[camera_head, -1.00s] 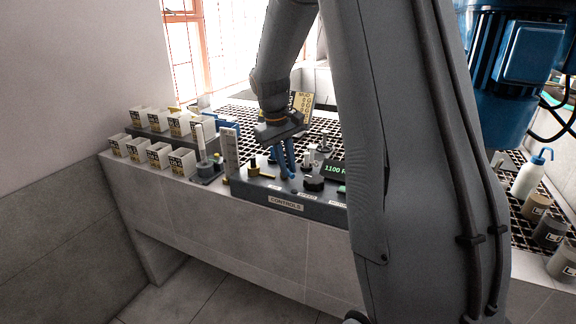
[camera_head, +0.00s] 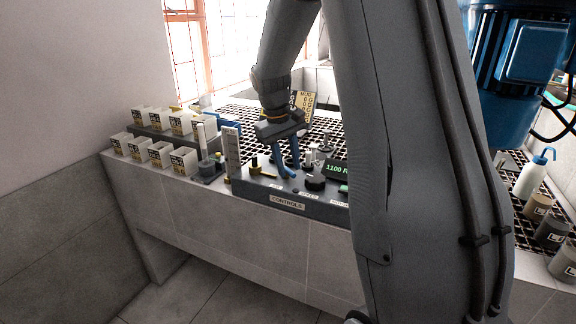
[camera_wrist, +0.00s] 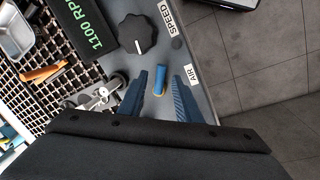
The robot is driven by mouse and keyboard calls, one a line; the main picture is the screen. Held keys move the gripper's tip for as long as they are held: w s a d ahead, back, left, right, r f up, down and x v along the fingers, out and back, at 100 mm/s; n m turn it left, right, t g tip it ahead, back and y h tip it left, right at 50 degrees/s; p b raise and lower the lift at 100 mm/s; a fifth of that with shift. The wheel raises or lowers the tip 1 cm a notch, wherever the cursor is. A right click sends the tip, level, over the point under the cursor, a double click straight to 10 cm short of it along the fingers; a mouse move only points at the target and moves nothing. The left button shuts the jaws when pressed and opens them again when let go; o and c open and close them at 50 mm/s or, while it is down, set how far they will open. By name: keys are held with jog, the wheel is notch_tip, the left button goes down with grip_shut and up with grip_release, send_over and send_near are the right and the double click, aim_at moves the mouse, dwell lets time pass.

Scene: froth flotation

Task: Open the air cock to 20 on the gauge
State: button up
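The air cock (camera_wrist: 158,76) shows in the wrist view as a short blue handle with a yellowish part at its base, beside the AIR label (camera_wrist: 192,75). My gripper (camera_wrist: 160,84) is open, with one blue finger on each side of the handle and visible gaps between. In the head view my gripper (camera_head: 285,171) points down over the control panel (camera_head: 262,194), and its fingers largely hide the cock. A pale upright scale (camera_head: 232,152), seemingly the gauge, stands left of the panel; its reading is too small to tell.
The black SPEED knob (camera_wrist: 136,34) and 1100 RPM display (camera_wrist: 82,28) lie close beside the fingers. A brass fitting (camera_head: 254,165) stands on the panel's left. Labelled white boxes (camera_head: 160,153) stand further left. A blue-capped bottle (camera_head: 533,175) is at right.

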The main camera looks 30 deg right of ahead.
notch_tip(320, 180, up, 7)
jog(key=a+b, duration=0.1)
jog(key=shift+a, duration=0.25)
jog(key=shift+s, duration=0.1)
dwell(0.3)
jog(key=s+a+f+y, duration=0.1)
jog(key=s+a+f, duration=0.5)
jog(key=s, duration=0.5)
jog(key=s+a+f+y, duration=0.1)
jog(key=s+a+f, duration=0.6)
jog(key=s, duration=0.4)
jog(key=shift+a+f+m+t, duration=0.15)
jog(key=shift+f+m+t, duration=0.15)
jog(key=shift+f, duration=0.45)
jog(key=shift+s, duration=0.1)
